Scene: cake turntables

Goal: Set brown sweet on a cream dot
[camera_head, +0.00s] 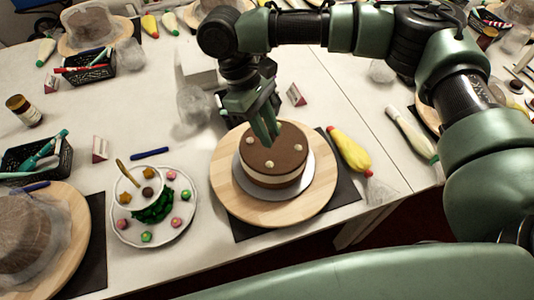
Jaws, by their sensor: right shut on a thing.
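A round cake (290,170) with a brown top and a pale middle band stands on a wooden turntable (225,190). Cream dots show on its top at the left (249,140), right (300,147) and front (269,164). My right gripper (267,142) points down over the back-left part of the top, between the dots. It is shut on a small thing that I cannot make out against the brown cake. A brown sweet (147,192) shows at the cup on the white plate. My left gripper is not in view.
A yellow piping bag (349,151) lies right of the turntable. A pen basket (62,165) and a wrapped cake (25,240) are at left.

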